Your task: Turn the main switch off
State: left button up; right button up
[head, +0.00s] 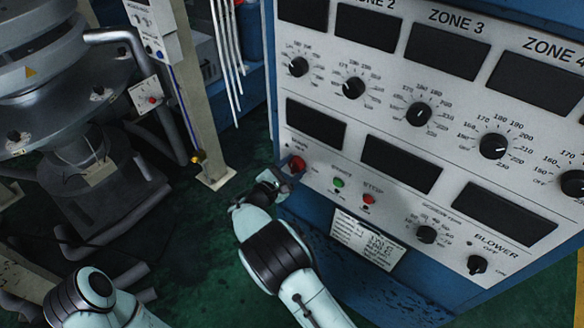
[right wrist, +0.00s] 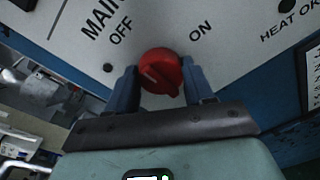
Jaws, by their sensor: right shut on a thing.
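The main switch is a red round knob (head: 297,163) at the lower left corner of the control panel. In the right wrist view the red knob (right wrist: 160,70) sits between the OFF label (right wrist: 121,38) on the left and the ON label (right wrist: 201,30) on the right. A small pale mark shows on the left part of its face; I cannot tell its exact setting. My right gripper (head: 286,176) is at the knob. Its two blue fingers (right wrist: 160,88) are shut on the knob, one on each side. My left arm shows at the lower left of the head view, its gripper out of sight.
The panel (head: 316,186) also carries a green button (head: 338,183), a red stop button (head: 369,199), several black dials and dark displays. A beige post (head: 205,120) and the tower machine (head: 60,110) stand to the left. Dark green floor lies between.

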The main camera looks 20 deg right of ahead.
jog(key=o, duration=1)
jog(key=shift+o, duration=0.2)
jog(key=shift+a, duration=0.1)
pick_arm(q)
jog(key=s+f+b, duration=0.1)
jog(key=f+b, duration=0.1)
jog(key=shift+s+f, duration=0.3)
jog(key=shift+s, duration=0.1)
pick_arm(e)
jog(key=v, duration=1.3)
jog(key=shift+s, duration=0.15)
jog(key=shift+a, duration=0.1)
